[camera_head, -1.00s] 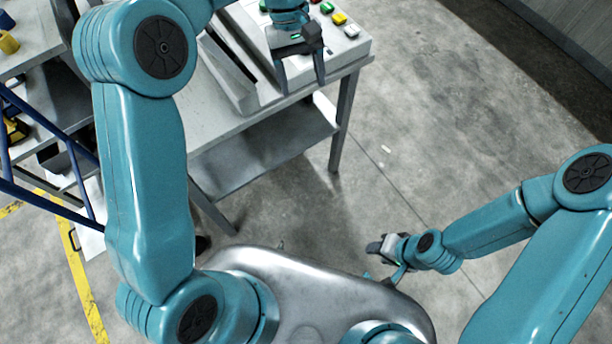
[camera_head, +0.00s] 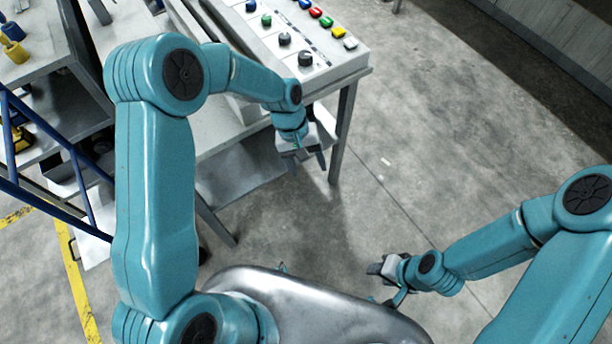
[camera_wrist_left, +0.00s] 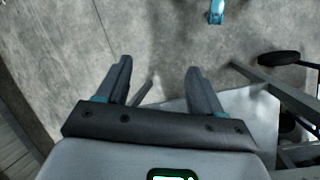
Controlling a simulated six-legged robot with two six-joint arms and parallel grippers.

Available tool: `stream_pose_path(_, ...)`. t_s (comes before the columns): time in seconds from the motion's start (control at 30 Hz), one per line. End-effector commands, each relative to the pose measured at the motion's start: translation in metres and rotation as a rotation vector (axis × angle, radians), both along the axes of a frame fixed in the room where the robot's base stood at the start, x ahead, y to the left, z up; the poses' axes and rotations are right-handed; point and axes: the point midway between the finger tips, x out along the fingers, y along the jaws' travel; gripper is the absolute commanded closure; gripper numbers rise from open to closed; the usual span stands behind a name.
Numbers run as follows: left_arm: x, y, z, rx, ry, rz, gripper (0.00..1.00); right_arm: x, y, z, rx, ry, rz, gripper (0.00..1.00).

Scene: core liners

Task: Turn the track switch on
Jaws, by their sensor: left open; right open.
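A light control panel (camera_head: 330,68) with rotary knobs and coloured push buttons lies on the table at the top. The knobs include a blue one (camera_head: 251,6), a green one (camera_head: 266,20) and two dark ones (camera_head: 305,59). I cannot tell which control is the track switch; no label is readable. My left gripper (camera_head: 306,164) is open and empty, off the table's front edge, below and apart from the panel. Its open fingers (camera_wrist_left: 159,68) show over floor in the left wrist view. My right gripper (camera_head: 380,283) is open and empty, low over the floor near my body.
The table (camera_head: 222,128) has a lower shelf (camera_head: 245,180) and legs near my left gripper. A blue frame (camera_head: 45,135) and a shelf with yellow and blue items (camera_head: 15,50) stand at the left. The floor right of the table is clear.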

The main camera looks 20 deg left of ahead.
Motion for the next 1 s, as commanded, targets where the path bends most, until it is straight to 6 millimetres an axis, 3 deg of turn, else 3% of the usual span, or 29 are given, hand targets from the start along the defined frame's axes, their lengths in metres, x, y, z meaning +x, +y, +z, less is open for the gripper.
stream_pose_path(0.23,-0.018,-0.003,-0.026,-0.012,-0.03,-0.021,0.33,0.0,0.0,-0.001,0.0,0.0,0.0,0.57)
stream_pose_path(0.87,-0.022,-0.004,-0.03,-0.014,-0.038,-0.025,0.33,0.0,0.0,-0.001,0.0,0.0,0.0,0.57)
stream_pose_path(1.0,-0.038,-0.006,-0.047,-0.021,-0.051,-0.04,0.33,0.0,0.0,-0.001,0.0,0.0,0.0,0.57)
